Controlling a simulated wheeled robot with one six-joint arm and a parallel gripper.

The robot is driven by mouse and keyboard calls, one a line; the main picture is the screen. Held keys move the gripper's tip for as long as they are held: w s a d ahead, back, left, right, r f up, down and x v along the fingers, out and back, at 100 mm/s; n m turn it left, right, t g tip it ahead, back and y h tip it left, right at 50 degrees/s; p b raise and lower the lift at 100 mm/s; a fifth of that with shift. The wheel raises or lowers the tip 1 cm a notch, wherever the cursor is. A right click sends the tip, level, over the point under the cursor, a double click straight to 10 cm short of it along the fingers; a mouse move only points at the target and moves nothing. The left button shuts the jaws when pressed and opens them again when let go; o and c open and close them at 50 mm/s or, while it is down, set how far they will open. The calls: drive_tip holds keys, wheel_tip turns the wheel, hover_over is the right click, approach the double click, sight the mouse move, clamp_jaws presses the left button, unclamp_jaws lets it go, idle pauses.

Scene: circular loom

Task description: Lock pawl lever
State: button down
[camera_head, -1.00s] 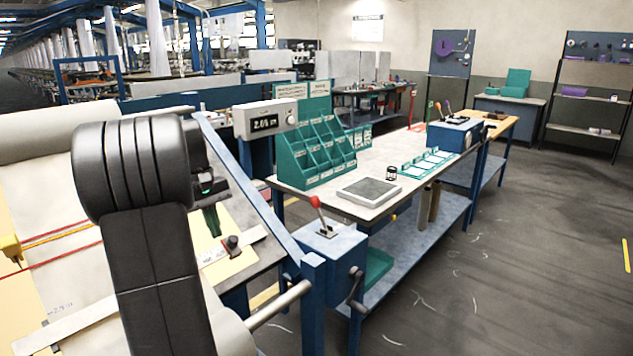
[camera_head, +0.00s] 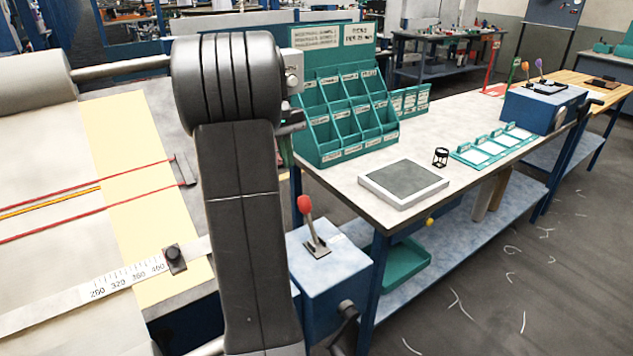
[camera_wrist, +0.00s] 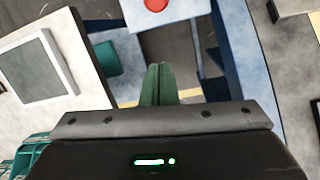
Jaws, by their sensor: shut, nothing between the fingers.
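A lever with a red knob (camera_head: 304,204) stands on a small blue box (camera_head: 328,260) with a dark crank on its side, beside the loom frame. It leans slightly to the left in the head view. I take it for the pawl lever. Its red knob also shows at the top edge of the wrist view (camera_wrist: 157,4), beyond my fingertips and apart from them. My gripper (camera_wrist: 158,70) has green fingers closed together with nothing between them. In the head view my gripper (camera_head: 286,150) is mostly hidden behind my arm.
A workbench to the right carries a green bin rack (camera_head: 345,105), a grey-topped tray (camera_head: 403,184), a small black jar (camera_head: 440,157) and green card holders (camera_head: 497,142). A farther blue box (camera_head: 543,107) has levers with orange and purple knobs. The loom's scale bar (camera_head: 110,283) lies at left.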

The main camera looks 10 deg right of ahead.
sight(309, 219)
drive_tip(key=shift+a+r, duration=0.1)
idle(0.6)
drive_tip(key=s+d+f, duration=0.2)
drive_tip(key=s+f, duration=0.3)
drive_tip(key=f, duration=0.3)
drive_tip(key=shift+p, duration=0.45)
drive_tip(key=shift+s, duration=0.1)
